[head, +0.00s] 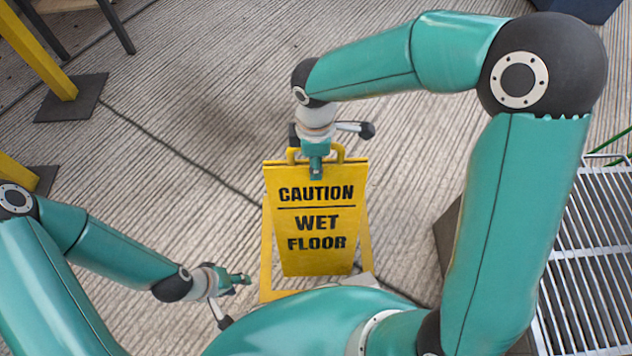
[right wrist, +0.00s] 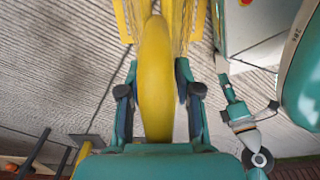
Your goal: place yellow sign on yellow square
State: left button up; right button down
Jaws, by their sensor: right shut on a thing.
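The yellow sign (head: 316,225), lettered "CAUTION WET FLOOR", is upright in the middle of the head view. My right gripper (head: 316,168) is shut on its top handle. The right wrist view shows the yellow handle (right wrist: 155,75) between the two fingers. Yellow strips (head: 266,245) show beside and below the sign; they look like the yellow square's outline, but could be part of the sign's frame. I cannot tell whether the sign touches the floor. My left gripper (head: 240,281) is apart from the sign, to its lower left; its finger opening is unclear.
Yellow posts (head: 40,50) on dark base plates (head: 72,98) stand at the left. A metal grating (head: 590,260) lies at the right, with a dark edge beside it. The ribbed floor (head: 190,100) behind the sign is clear. My body hides the near floor.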

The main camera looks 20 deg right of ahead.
notch_tip(320, 180, down, 7)
jog(key=b, duration=0.2)
jog(key=c, duration=0.8)
grip_release()
jog(key=shift+r, duration=0.15)
notch_tip(320, 180, up, 11)
jog(key=p, duration=0.4)
jog(key=shift+r, duration=0.4)
